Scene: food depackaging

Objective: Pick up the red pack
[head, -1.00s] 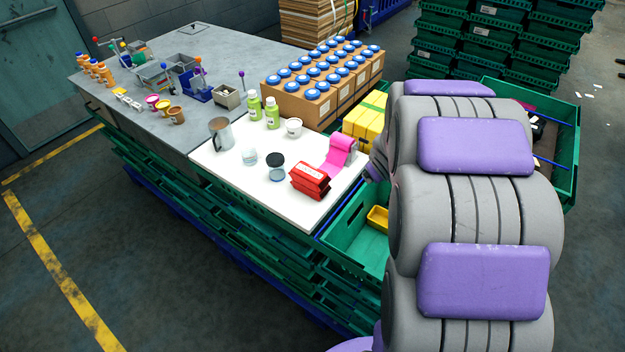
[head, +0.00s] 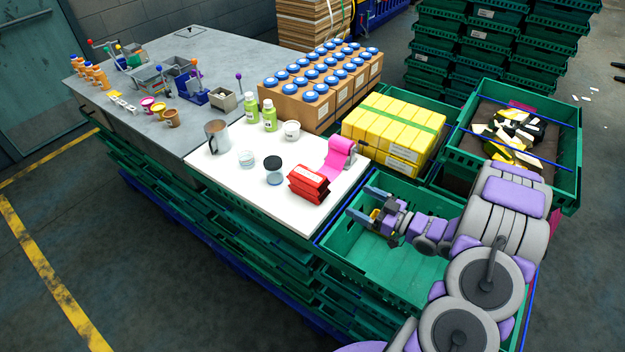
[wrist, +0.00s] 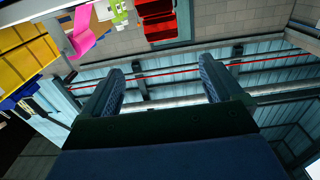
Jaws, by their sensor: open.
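The red pack (head: 309,183) lies on the white board (head: 225,168) near its right front corner, just in front of the pink roll. In the wrist view the red pack (wrist: 158,20) shows at the top, beyond the fingers and upside down. My gripper (head: 362,203) is over the green crate to the right of the board, apart from the pack. In the wrist view my gripper (wrist: 162,80) has its two fingers spread wide with nothing between them.
A pink roll (head: 339,155) stands right behind the pack. A dark-lidded jar (head: 273,170) is to its left. A green crate (head: 400,262) lies under my arm. Yellow packs (head: 392,130) are stacked behind the crate. Blue-capped bottles in boxes (head: 318,85) stand farther back.

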